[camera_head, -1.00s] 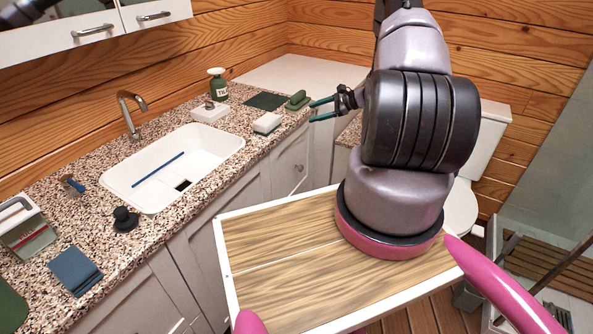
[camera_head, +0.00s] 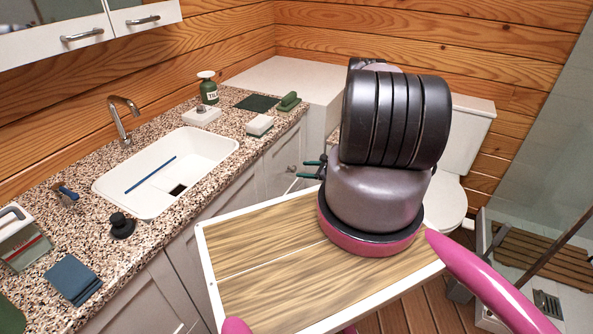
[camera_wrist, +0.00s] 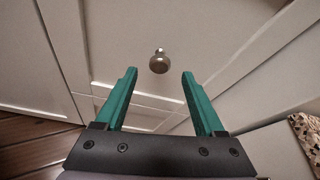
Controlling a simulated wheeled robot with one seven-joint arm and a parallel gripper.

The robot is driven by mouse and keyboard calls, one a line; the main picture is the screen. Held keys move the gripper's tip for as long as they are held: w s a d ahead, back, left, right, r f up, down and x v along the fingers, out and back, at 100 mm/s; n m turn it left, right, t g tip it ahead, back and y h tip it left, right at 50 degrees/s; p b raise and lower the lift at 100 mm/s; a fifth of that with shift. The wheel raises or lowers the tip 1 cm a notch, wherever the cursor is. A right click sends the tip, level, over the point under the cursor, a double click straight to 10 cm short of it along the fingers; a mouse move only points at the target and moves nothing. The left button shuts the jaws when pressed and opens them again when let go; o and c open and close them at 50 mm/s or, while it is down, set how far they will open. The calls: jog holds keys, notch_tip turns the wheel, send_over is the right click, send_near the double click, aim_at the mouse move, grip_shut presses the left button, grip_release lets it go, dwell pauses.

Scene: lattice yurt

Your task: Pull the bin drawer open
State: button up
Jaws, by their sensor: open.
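A pale cabinet front (camera_wrist: 120,40) fills much of the wrist view, with a round metal knob (camera_wrist: 159,62) on it. The knob lies ahead of and between the two green fingers of my gripper (camera_wrist: 160,74), which are open and empty. I cannot tell whether the fingertips have reached the knob's depth. In the head view my gripper (camera_head: 312,170) is beside the cabinet front (camera_head: 280,158) at the far end of the counter, below the countertop. The panel looks closed. My arm hides part of this area.
The speckled counter (camera_head: 75,190) runs along the left, with a white sink (camera_head: 205,150), a green soap bottle (camera_head: 208,90) and small items on it. Its edge (camera_wrist: 305,140) shows in the wrist view. A toilet (camera_head: 445,200) stands right of my arm.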

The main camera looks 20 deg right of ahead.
aim_at(295, 169)
jog(key=x, duration=0.5)
grip_shut()
jog(key=shift+r, duration=0.1)
dwell(1.3)
